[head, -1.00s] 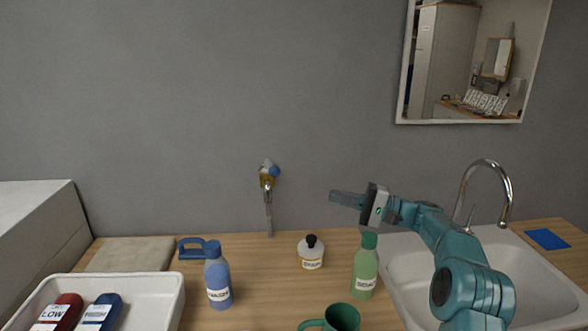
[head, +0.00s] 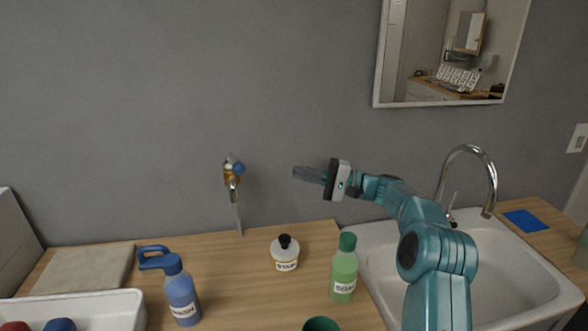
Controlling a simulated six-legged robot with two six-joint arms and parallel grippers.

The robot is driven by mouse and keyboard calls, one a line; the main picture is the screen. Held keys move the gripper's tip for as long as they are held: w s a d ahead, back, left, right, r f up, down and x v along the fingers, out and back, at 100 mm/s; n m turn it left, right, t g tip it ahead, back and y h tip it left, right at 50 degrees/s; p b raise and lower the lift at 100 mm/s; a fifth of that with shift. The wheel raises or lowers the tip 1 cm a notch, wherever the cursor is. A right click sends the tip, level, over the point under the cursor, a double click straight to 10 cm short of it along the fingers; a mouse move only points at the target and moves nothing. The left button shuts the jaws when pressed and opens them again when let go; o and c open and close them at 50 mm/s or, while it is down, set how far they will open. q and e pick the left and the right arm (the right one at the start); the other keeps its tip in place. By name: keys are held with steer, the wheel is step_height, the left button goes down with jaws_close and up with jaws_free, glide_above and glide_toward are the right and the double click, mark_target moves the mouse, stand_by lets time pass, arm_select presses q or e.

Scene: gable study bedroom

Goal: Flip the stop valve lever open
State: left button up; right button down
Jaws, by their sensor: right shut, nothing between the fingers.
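The stop valve (head: 230,177) is a small brass fitting on the grey wall, above the back edge of the counter. A blue lever end (head: 238,168) shows at its upper right, and a metal pipe runs down from it to the counter. The lever's exact angle is too small to tell. My right gripper (head: 298,173) is shut and empty. It points left towards the valve at about the lever's height in the picture, with a clear gap between its fingertips and the lever. My left gripper is not in view.
On the wooden counter (head: 240,285) stand a white jar with a black lid (head: 285,256), a green soap bottle (head: 344,272), a blue bottle (head: 181,295) and a green mug (head: 321,324). A sink (head: 365,237) with a tall tap (head: 491,180) lies right. A white tray (head: 110,303) is front left.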

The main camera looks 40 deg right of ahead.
mark_target(235, 165)
steer(key=w+a+r+m+t+h+b, duration=0.1)
steer(key=w+a+b, duration=0.4)
steer(key=a, duration=0.6)
steer(key=shift+w+a+r+m+t+h, duration=0.3)
steer(key=shift+w+a+r+h, duration=0.1)
steer(key=shift+w+h, duration=0.2)
steer(key=shift+d, duration=0.1)
stand_by(0.4)
